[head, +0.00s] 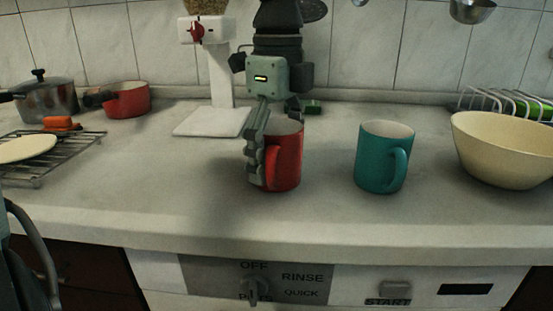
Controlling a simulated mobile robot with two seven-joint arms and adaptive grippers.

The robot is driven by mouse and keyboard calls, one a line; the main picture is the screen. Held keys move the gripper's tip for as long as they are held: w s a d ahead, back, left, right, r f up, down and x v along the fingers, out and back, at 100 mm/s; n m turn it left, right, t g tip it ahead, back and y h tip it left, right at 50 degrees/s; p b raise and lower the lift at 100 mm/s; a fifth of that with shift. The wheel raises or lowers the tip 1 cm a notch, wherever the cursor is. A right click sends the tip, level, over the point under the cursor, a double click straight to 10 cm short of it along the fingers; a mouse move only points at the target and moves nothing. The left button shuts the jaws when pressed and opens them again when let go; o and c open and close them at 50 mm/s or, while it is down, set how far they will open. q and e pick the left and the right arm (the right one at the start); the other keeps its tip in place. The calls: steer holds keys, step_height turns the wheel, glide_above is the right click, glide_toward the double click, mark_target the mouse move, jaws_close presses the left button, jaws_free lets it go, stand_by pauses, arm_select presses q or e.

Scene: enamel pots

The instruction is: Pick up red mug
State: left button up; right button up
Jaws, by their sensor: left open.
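The red mug (284,163) stands upright on the light countertop near the middle of the head view. Its handle faces the left front. My left gripper (277,145) is open and comes down over the mug. One finger is at the mug's left side by the handle and hides part of it. The other finger is at the far right rim and is partly hidden behind the mug. I cannot tell whether the fingers touch the mug.
A teal mug (379,160) stands to the right of the red mug, with a cream bowl (500,150) further right. A wire rack (40,165), grey pot (48,100) and red saucepan (128,101) are at left. The front counter is clear.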

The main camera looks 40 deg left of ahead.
arm_select(q)
steer(key=c, duration=1.5)
